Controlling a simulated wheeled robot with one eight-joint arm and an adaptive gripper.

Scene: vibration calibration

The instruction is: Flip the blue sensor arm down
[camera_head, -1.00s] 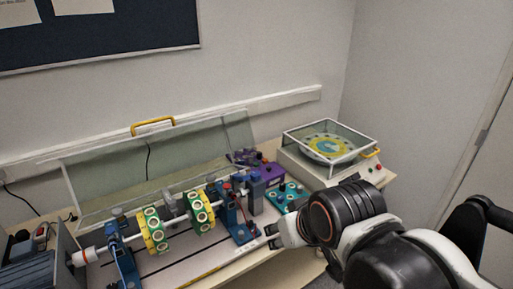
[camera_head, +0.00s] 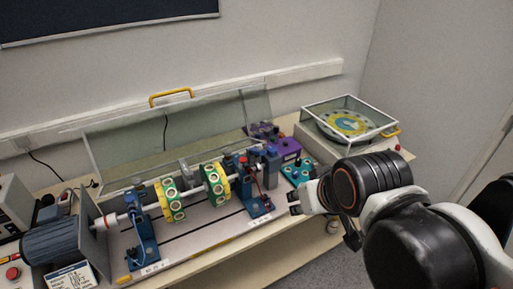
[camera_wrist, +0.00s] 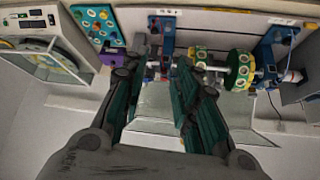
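The rig carries two blue uprights on its shaft, the right one (camera_head: 254,190) and the left one (camera_head: 141,232). Both also show in the wrist view, the right one (camera_wrist: 167,36) near the top centre and the left one (camera_wrist: 277,42) at upper right. I cannot tell for sure which blue part is the sensor arm. My gripper (camera_head: 294,203) is just right of the right upright, apart from it, at the table's front side.
Yellow-green discs (camera_head: 215,184) sit on the shaft, with a motor (camera_head: 55,240) at left. A clear cover (camera_head: 205,120) stands raised behind.

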